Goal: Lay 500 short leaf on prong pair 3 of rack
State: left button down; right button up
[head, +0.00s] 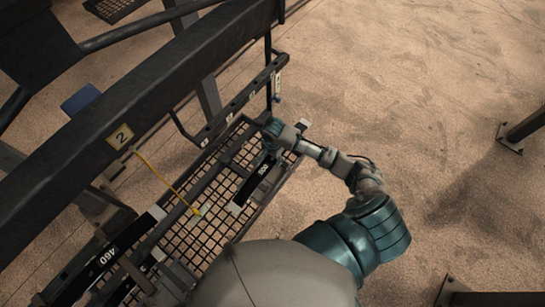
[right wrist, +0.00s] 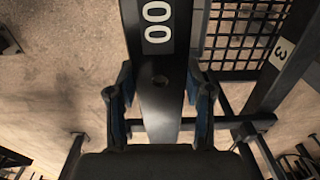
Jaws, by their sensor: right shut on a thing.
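A dark flat leaf with white ends and a 500 label (head: 263,168) is held in my right gripper (head: 273,142). In the right wrist view the leaf (right wrist: 158,60) runs up between the two blue-lined fingers of the gripper (right wrist: 160,98), with part of its label and a hole showing. In the head view the leaf slants over the mesh shelf; I cannot tell if it touches anything. The dark rack (head: 170,85) runs diagonally, with a small-plated prong rail (head: 235,106). A plate marked 3 (right wrist: 282,50) shows in the right wrist view. My left gripper is out of view.
A leaf marked A60 (head: 112,250) lies at the lower left. A plate marked 2 (head: 120,136) is on the rack's beam, with a yellow cord (head: 165,180) nearby. The mesh shelf (head: 190,240) lies below the rail. Sandy floor to the right is mostly clear, apart from metal posts.

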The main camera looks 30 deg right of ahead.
jog(key=o, duration=1.4)
jog(key=shift+r, duration=0.1)
jog(key=shift+s, duration=0.1)
notch_tip(320, 180, up, 12)
jog(key=shift+f, duration=0.1)
